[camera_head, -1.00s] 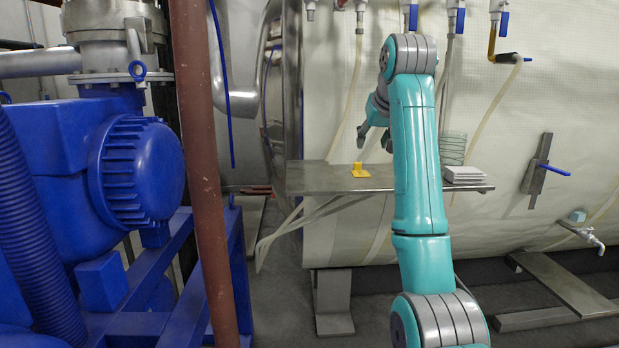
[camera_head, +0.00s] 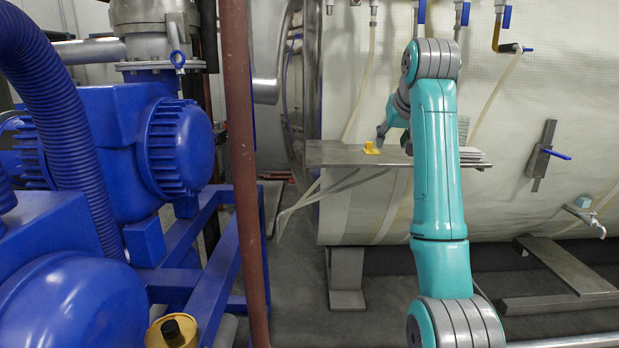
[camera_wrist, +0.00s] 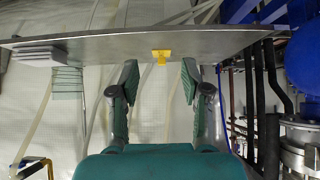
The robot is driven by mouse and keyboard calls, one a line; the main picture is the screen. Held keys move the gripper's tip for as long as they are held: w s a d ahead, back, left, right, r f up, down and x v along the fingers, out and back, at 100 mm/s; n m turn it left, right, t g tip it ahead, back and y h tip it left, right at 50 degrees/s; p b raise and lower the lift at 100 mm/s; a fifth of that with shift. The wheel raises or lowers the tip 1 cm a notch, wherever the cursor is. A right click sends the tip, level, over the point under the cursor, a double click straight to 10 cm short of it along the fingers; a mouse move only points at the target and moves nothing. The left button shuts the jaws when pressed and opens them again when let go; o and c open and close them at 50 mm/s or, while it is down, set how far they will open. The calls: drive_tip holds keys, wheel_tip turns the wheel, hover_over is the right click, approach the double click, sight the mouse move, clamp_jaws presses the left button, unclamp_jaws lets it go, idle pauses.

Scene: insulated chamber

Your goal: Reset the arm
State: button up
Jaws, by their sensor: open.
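My teal arm rises on the right of the head view and bends over toward a metal shelf (camera_head: 340,153). My gripper (camera_head: 381,133) is partly hidden behind the arm there. In the wrist view my gripper (camera_wrist: 158,78) shows two fingers spread wide with nothing between them. A small yellow piece (camera_head: 371,148) sits on the shelf, near the gripper in the head view. The yellow piece (camera_wrist: 161,55) also shows beyond the gap between the fingers in the wrist view, apart from them.
A white stack (camera_head: 472,156) lies at the shelf's right end, partly behind my arm. Blue pump machinery (camera_head: 110,150) fills the left, beside a brown vertical pipe (camera_head: 243,170). A large pale tank (camera_head: 570,90) stands behind the shelf. Grey floor shows below the shelf.

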wheel_tip(320, 180, down, 30)
drive_tip(key=t, duration=0.1)
drive_tip(key=s+f+t, duration=0.1)
drive_tip(key=s+f, duration=0.8)
drive_tip(key=f, duration=0.3)
drive_tip(key=s+f+t, duration=0.1)
drive_tip(key=s+f, duration=0.8)
drive_tip(key=f, duration=0.3)
drive_tip(key=s+f+t, duration=0.1)
drive_tip(key=s+f, duration=0.3)
drive_tip(key=s, duration=0.9)
drive_tip(key=s+f, duration=0.3)
drive_tip(key=s, duration=0.9)
drive_tip(key=s+r+t, duration=0.1)
drive_tip(key=s+r, duration=0.5)
drive_tip(key=s, duration=0.6)
drive_tip(key=s+r, duration=0.7)
drive_tip(key=s, duration=0.6)
drive_tip(key=shift+a+r+t, duration=0.15)
drive_tip(key=shift+a+t, duration=0.05)
drive_tip(key=shift+t, duration=0.2)
